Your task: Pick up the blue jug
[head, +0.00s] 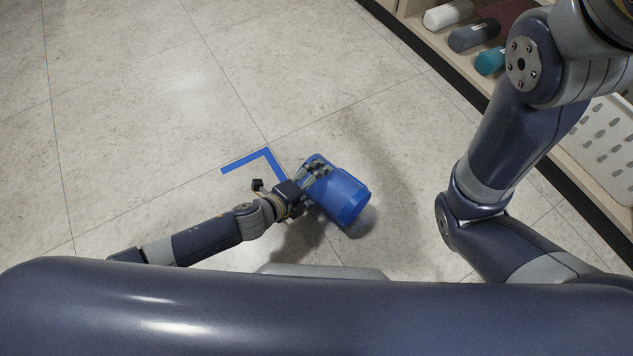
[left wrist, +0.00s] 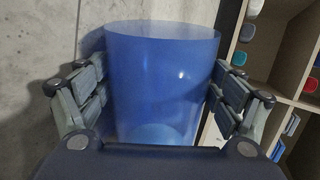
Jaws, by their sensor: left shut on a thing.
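The blue jug (head: 341,196) is a smooth blue cylinder, tilted in the head view over the floor. My left gripper (head: 316,172) is shut on it, with the fingers around its side near the upper left end. In the left wrist view the jug (left wrist: 160,85) fills the middle, between the two fingers of my left gripper (left wrist: 160,105). A shadow lies on the floor around the jug; I cannot tell exactly how high it is held. My right arm shows at the right of the head view, but its gripper is out of view.
A blue tape corner (head: 262,160) marks the tiled floor just left of the jug. A low shelf (head: 421,34) with rolled items (head: 474,36) runs along the right, and a white perforated bin (head: 605,135) stands in it. The floor at upper left is clear.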

